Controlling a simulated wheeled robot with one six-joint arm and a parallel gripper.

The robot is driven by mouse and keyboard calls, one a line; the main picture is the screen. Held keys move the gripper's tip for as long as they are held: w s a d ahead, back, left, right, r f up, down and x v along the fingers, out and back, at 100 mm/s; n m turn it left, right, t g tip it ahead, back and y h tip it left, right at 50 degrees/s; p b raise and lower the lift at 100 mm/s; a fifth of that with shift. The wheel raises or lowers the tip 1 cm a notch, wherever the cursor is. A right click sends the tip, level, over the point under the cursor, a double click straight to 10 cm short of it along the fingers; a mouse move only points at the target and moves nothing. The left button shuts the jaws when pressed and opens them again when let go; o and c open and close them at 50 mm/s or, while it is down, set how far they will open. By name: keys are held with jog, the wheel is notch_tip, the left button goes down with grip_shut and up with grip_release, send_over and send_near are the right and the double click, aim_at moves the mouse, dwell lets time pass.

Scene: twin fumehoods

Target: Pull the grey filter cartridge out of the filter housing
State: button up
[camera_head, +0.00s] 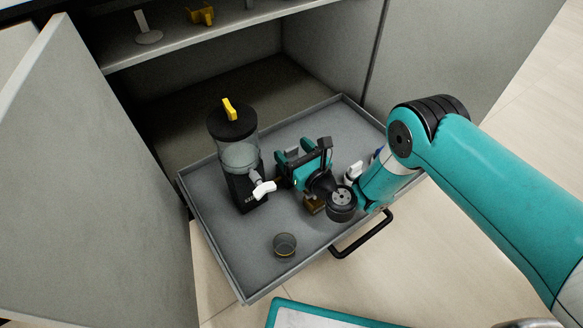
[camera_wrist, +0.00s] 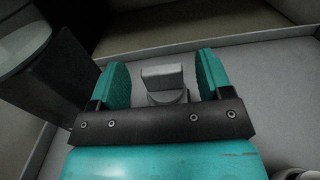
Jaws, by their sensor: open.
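A grey block-shaped grip on a round grey piece, seemingly the filter cartridge (camera_wrist: 162,78), shows between my fingers in the wrist view. My gripper (camera_wrist: 163,88) is open, with one teal finger on each side of the grip and a visible gap to both. The housing is otherwise hidden.
The dispenser (camera_head: 240,160) with black lid, yellow knob and white tap (camera_head: 264,189) stands close left of my gripper. A white-topped item (camera_head: 353,172) is right of my wrist. An open door is left.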

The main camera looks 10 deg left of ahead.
jog(key=b, duration=0.4)
jog(key=shift+w+a+f, duration=0.15)
jog(key=shift+f, duration=0.2)
jog(key=shift+w+a+r, duration=0.1)
jog(key=shift+a+r, duration=0.05)
jog(key=shift+r, duration=0.2)
jog(key=shift+x, duration=0.9)
jog(key=c, duration=1)
